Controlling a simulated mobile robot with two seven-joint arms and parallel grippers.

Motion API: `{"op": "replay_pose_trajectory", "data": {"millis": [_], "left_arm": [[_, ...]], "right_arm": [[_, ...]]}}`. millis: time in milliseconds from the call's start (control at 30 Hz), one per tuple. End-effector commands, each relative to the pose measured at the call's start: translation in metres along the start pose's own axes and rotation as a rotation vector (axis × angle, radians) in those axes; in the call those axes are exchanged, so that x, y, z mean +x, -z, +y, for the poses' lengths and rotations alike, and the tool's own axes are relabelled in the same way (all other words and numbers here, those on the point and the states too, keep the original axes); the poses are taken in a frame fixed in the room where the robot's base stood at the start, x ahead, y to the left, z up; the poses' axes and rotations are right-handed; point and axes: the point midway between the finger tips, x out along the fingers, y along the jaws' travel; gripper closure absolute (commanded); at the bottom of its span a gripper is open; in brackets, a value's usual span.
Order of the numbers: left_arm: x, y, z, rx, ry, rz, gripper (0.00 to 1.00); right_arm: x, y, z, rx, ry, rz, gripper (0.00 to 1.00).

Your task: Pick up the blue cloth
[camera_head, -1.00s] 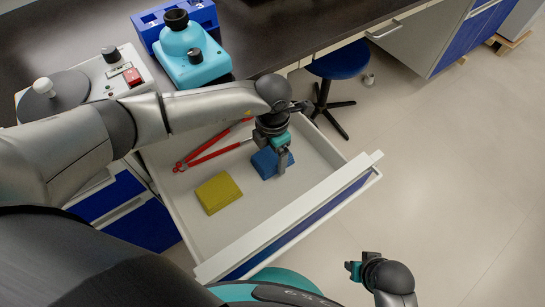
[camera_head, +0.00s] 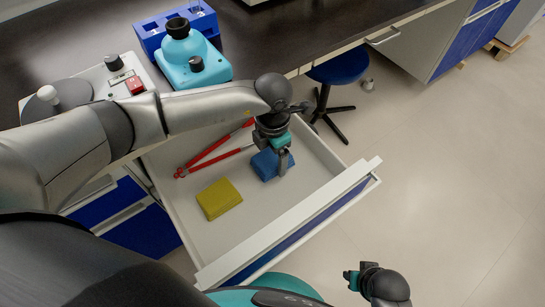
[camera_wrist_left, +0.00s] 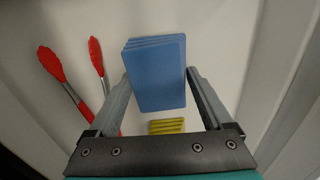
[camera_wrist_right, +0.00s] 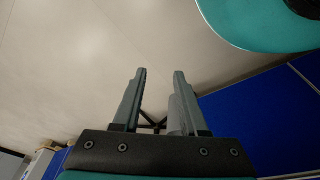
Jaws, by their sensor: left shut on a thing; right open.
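The blue cloth (camera_head: 266,164) is a folded block in the open white drawer (camera_head: 230,241). My left gripper (camera_head: 280,166) reaches down into the drawer at the cloth. In the left wrist view the blue cloth (camera_wrist_left: 157,75) sits between the two fingers of my left gripper (camera_wrist_left: 158,75), which are shut on it. I cannot tell whether the cloth is clear of the drawer floor. My right gripper (camera_head: 352,279) is outside the drawer, at the lower right. The right wrist view shows my right gripper (camera_wrist_right: 158,72) open and empty.
A yellow cloth (camera_head: 218,198) and red-handled tongs (camera_head: 213,154) lie in the drawer beside the blue cloth. A teal device (camera_head: 190,62) and a white device (camera_head: 85,90) stand on the dark counter (camera_head: 255,40). A blue stool (camera_head: 338,66) is behind the drawer.

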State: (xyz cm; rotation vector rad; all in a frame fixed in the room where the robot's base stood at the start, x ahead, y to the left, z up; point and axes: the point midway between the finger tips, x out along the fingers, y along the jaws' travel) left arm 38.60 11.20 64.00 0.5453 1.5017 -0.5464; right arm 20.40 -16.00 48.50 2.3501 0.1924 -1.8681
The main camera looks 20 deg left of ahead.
Motion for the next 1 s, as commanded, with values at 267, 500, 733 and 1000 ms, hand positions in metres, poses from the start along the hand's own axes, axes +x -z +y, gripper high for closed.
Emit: {"op": "replay_pose_trajectory", "data": {"millis": [267, 500, 733, 1000], "left_arm": [[-0.049, -0.001, 0.001, 0.001, -0.003, -0.003, 0.7], [-0.094, -0.001, 0.001, 0.0, -0.003, -0.003, 0.7], [-0.137, -0.001, 0.001, 0.001, -0.003, -0.003, 0.7], [-0.171, 0.0, 0.001, 0.0, -0.002, -0.002, 0.7]], "right_arm": [[0.025, -0.025, 0.007, -0.007, -0.01, -0.02, 0.58], [0.045, -0.05, 0.018, -0.013, -0.024, -0.024, 0.58], [0.056, -0.075, 0.029, -0.017, -0.037, -0.027, 0.58], [0.06, -0.095, 0.038, -0.02, -0.047, -0.028, 0.58]]}}
